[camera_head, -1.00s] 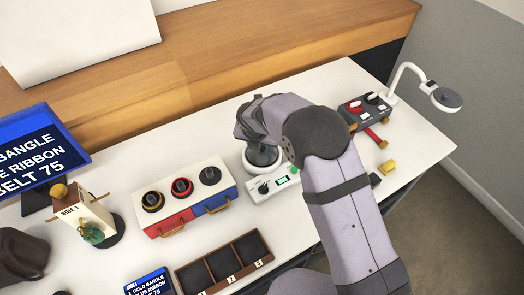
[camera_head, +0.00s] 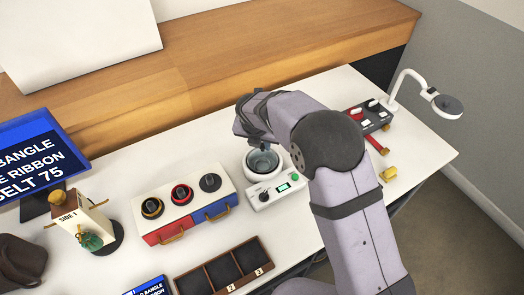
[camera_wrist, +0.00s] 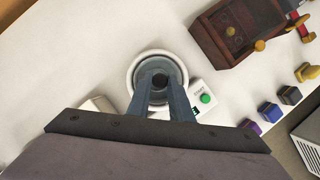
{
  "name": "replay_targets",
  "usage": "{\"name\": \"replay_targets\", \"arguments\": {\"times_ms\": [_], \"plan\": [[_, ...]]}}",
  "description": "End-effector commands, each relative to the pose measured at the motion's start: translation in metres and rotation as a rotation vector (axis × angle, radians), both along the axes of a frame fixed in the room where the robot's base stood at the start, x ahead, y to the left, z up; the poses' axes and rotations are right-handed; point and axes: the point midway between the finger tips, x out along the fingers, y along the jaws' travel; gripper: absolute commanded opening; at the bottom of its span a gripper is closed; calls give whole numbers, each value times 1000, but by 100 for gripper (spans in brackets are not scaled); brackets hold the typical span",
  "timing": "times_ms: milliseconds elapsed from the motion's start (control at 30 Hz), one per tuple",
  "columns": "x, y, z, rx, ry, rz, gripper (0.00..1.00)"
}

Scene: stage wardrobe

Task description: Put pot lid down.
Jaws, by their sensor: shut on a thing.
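The pot lid (camera_wrist: 146,72) is a round, greyish glass-like disc with a dark knob. In the wrist view, my gripper (camera_wrist: 160,85) has both fingers closed around the knob. The lid lies nearly concentric with the white rim of the pot (camera_wrist: 130,82). In the head view, the lid (camera_head: 262,162) shows within the ring of the white pot (camera_head: 247,164), below my gripper. The pot stands on a white base (camera_head: 277,192) with a black dial, a small green display and a green button. I cannot tell whether the lid rests fully on the pot.
A red and blue drawer box (camera_head: 184,206) with three round tops stands left of the pot. A brown compartment tray (camera_head: 225,267) lies in front. A small signed stand (camera_head: 88,220) is left.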

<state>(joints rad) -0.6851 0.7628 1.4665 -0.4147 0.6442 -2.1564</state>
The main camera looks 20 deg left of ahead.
Motion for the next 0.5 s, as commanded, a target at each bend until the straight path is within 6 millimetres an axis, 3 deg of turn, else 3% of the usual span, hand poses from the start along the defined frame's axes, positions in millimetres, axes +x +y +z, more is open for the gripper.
{"name": "replay_targets", "arguments": {"times_ms": [200, 500], "plan": [[1, 1, 36, 3, -4, 0, 0], [0, 0, 56, 1, -1, 0, 0]]}}
